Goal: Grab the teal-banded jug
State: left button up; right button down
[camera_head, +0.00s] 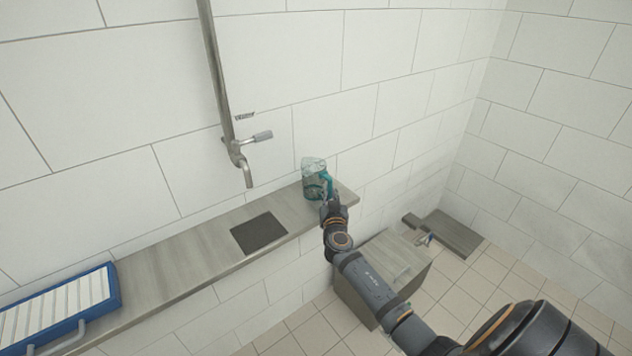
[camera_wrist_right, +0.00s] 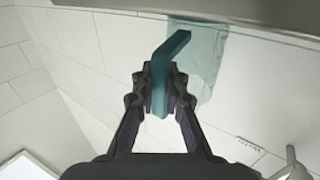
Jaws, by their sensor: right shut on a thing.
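The teal-banded jug (camera_head: 313,179) is a clear vessel with teal parts. It stands near the right end of the wall shelf (camera_head: 185,262), or just above it; I cannot tell which. My right gripper (camera_head: 331,203) is at the jug's right side. In the right wrist view its fingers (camera_wrist_right: 161,90) are shut on the jug's teal handle (camera_wrist_right: 170,52), with the see-through jug body (camera_wrist_right: 205,65) beside it. My left gripper is not in view.
A tap (camera_head: 243,160) on a wall pipe hangs over a dark square plate (camera_head: 258,233) in the shelf. A blue-framed rack (camera_head: 115,290) lies on the shelf's left. A box-like block (camera_head: 355,290) stands on the floor beneath my right arm. The shelf between rack and plate is clear.

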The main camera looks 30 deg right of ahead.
jog(key=shift+r, duration=0.15)
notch_tip(320, 180, up, 10)
jog(key=shift+f+p, duration=0.15)
jog(key=shift+p, duration=0.55)
notch_tip(320, 180, up, 18)
jog(key=b, duration=0.1)
